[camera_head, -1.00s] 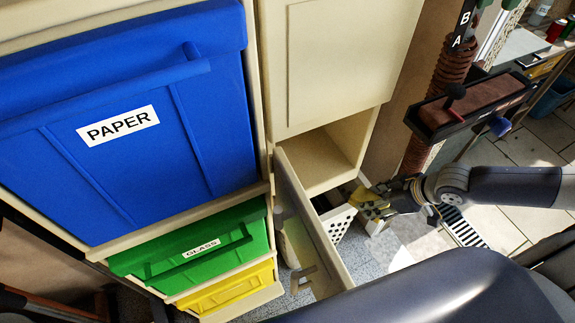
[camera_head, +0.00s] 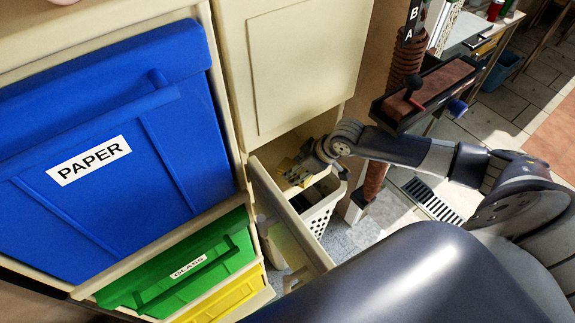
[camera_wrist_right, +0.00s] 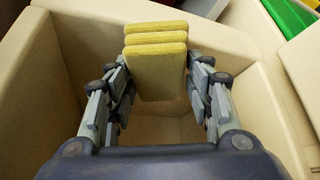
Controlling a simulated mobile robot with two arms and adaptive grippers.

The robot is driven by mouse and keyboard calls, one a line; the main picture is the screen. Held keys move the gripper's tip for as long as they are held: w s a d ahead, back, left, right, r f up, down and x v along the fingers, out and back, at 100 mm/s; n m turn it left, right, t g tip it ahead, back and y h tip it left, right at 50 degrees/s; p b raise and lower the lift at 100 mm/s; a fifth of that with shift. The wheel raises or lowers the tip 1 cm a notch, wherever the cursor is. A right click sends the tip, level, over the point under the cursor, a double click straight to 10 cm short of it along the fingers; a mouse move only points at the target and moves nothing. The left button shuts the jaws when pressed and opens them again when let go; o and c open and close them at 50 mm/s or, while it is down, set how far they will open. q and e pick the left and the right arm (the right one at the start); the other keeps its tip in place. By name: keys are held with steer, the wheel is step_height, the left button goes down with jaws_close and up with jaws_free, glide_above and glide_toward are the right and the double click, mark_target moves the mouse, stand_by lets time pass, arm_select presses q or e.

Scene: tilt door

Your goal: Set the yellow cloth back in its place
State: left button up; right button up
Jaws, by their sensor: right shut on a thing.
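The yellow cloth (camera_wrist_right: 156,62), thick and folded in layers, is held between the fingers of my right gripper (camera_wrist_right: 158,88). In the head view my right gripper (camera_head: 303,174) and the cloth (camera_head: 287,166) are at the opening of the low cream cabinet, behind the tilted-out door (camera_head: 283,222). The wrist view shows pale cabinet walls (camera_wrist_right: 38,75) around the cloth and a hollow space below it. Part of the cloth in the head view is hidden by my fingers. My left gripper is not in view.
A white perforated basket (camera_head: 322,208) stands just behind the open door. Blue paper (camera_head: 110,170), green glass (camera_head: 190,262) and yellow (camera_head: 225,295) bins are at the left. A red-brown padded bar (camera_head: 430,90) stands close above my right arm.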

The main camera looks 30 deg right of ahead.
mark_target(289, 166)
steer(key=w+a, duration=0.2)
steer(key=w, duration=0.1)
steer(key=shift+w+r+p, duration=0.1)
steer(key=shift+p, duration=0.2)
steer(key=shift+f, duration=0.9)
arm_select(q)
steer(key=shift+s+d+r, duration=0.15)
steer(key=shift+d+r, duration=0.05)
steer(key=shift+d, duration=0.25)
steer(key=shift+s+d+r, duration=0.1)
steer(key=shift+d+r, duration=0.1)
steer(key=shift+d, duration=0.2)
arm_select(e)
steer(key=shift+s+d, duration=0.1)
steer(key=shift+s, duration=0.1)
steer(key=o, duration=1.1)
steer(key=shift+c, duration=0.2)
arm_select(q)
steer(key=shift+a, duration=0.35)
